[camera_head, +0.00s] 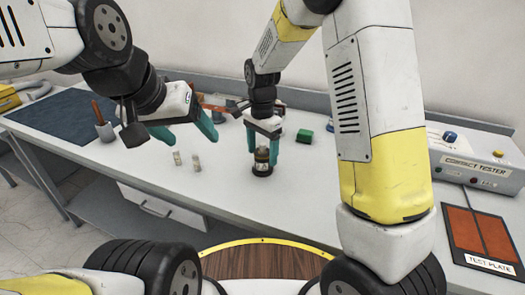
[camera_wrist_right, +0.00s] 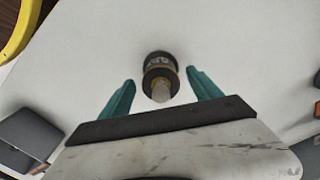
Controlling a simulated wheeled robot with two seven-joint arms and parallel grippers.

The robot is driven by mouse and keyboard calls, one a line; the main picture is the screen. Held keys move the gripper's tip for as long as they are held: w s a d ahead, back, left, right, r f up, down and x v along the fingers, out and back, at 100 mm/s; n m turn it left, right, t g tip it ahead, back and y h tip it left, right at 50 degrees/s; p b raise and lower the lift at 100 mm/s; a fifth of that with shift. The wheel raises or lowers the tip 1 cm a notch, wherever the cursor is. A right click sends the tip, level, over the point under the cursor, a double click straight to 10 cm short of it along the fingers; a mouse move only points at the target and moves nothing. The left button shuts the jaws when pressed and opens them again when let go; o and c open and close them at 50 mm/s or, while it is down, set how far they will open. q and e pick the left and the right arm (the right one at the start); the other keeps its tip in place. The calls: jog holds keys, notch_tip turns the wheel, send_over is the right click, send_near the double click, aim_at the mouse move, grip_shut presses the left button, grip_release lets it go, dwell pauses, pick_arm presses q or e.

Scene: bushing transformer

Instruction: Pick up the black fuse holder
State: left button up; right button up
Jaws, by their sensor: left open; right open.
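The black fuse holder (camera_head: 262,162) stands upright on the white table, a short dark cylinder with a pale label and a lighter top. In the right wrist view the fuse holder (camera_wrist_right: 159,76) lies between and just beyond the fingertips, seen from above with a pale tip toward the camera. My right gripper (camera_head: 262,150) is open above it, its teal fingers on either side; the wrist view shows the fingers (camera_wrist_right: 160,80) apart, with gaps to the holder. My left gripper (camera_head: 190,137) is open and empty over the table to the left.
Two small pale cylinders (camera_head: 187,160) stand left of the fuse holder. A green block (camera_head: 304,136) sits to its right. A compact tester (camera_head: 475,160) and a test plate (camera_head: 482,238) are at the right. A dark mat (camera_head: 65,115) and a cup with tools (camera_head: 105,131) are at the left.

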aim_at(262, 160)
notch_tip(262, 160, down, 4)
jog(key=shift+w, duration=0.15)
grip_shut()
dwell(0.3)
